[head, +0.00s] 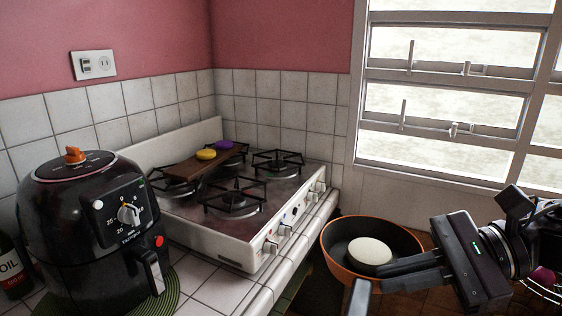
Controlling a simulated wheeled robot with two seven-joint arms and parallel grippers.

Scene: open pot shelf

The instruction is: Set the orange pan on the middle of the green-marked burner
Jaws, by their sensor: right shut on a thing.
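The orange pan (336,262), dark inside, is at the lower right, right of the stove and the tiled counter edge. A pale, round, flattish thing (370,251) shows in it. My right gripper (385,277) comes in from the right and is shut on the pan at its near side, partly covering the rim. A grey piece just below the rim looks like the handle. The white stove (222,246) carries several black burner grates, including a front one (236,201) and a back right one (278,162). I cannot make out which burner bears the green mark. My left gripper is out of view.
A wooden board (190,168) with a yellow (206,154) and a purple thing (223,144) lies over the stove's back left part. A black air fryer (85,225) stands left on a green mat (183,284). The front and back right grates look bare.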

